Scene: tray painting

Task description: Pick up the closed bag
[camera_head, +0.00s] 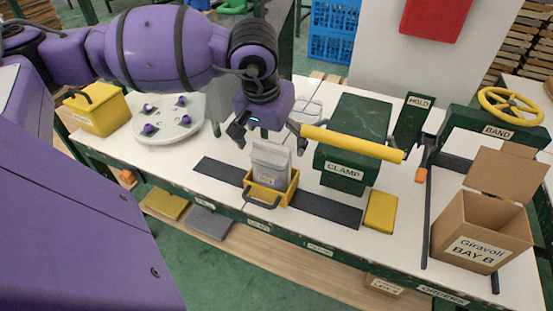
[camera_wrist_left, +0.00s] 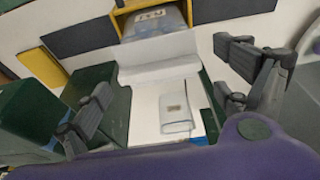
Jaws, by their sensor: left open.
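The closed bag (camera_head: 269,163) is pale grey and stands upright in a yellow holder (camera_head: 284,193) with a dark front handle. In the left wrist view, the bag (camera_wrist_left: 152,24) shows at the top inside the yellow holder (camera_wrist_left: 118,22). My left gripper (camera_head: 268,130) is open and points down just above and behind the bag's top. In the left wrist view, the fingers of my left gripper (camera_wrist_left: 170,98) are spread wide with nothing held between them. My right gripper is in neither view.
A green clamp (camera_head: 345,168) with a yellow bar (camera_head: 354,144) stands close right of the bag. A dark strip (camera_head: 325,209) runs under the holder. A white round stand (camera_head: 168,126) and a yellow box (camera_head: 97,112) are left, a cardboard box (camera_head: 482,232) right.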

